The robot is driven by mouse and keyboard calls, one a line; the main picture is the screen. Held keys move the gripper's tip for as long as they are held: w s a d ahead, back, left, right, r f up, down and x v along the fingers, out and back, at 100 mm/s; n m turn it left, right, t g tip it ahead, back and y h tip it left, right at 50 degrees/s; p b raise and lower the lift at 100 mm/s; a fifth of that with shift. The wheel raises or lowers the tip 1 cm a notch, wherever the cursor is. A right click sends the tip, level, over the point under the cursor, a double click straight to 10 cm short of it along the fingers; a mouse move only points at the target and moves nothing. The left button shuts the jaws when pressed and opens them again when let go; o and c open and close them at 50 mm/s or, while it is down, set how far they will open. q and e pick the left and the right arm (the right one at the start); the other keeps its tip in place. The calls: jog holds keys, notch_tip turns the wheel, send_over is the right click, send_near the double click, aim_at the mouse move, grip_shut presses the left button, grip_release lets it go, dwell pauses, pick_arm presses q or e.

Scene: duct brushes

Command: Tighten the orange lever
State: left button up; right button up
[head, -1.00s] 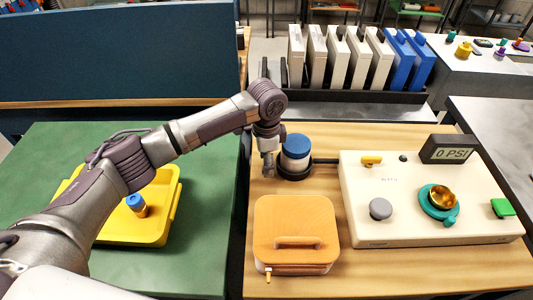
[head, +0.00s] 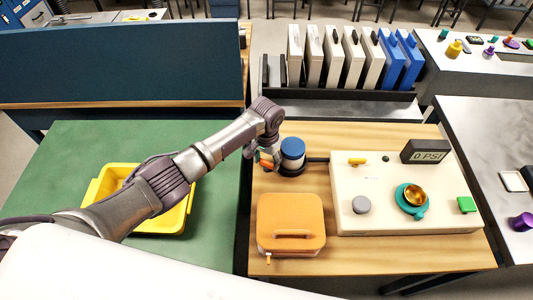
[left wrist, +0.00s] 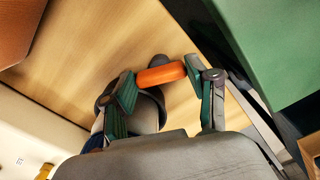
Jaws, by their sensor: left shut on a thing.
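The orange lever (head: 265,161) sticks out at the left side of a white canister with a blue top (head: 292,149), which sits in a dark round holder on the wooden table. My left gripper (head: 263,156) is at the lever, beside the canister. In the left wrist view the orange lever (left wrist: 161,75) lies across between the two green-padded fingers, and the gripper is shut on it. The canister's grey and dark parts show behind the left finger, partly hidden. My right gripper is not in view.
An orange case with a handle (head: 291,222) stands just in front. A cream panel (head: 385,212) with knobs and a "0 PSI" display (head: 425,151) is at right. A yellow tray (head: 176,219) lies on the green table (head: 90,150). White and blue binders (head: 351,58) stand behind.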

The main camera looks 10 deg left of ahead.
pick_arm(q)
jog(key=n+p, duration=0.2)
jog(key=n, duration=0.1)
jog(key=shift+r+n, duration=0.15)
jog(key=shift+n, duration=0.25)
jog(key=shift+n+p, duration=0.45)
jog(key=shift+n, duration=0.05)
jog(key=o, duration=1)
jog(key=shift+f, duration=0.2)
jog(key=shift+o, duration=0.7)
jog(key=shift+w, duration=0.15)
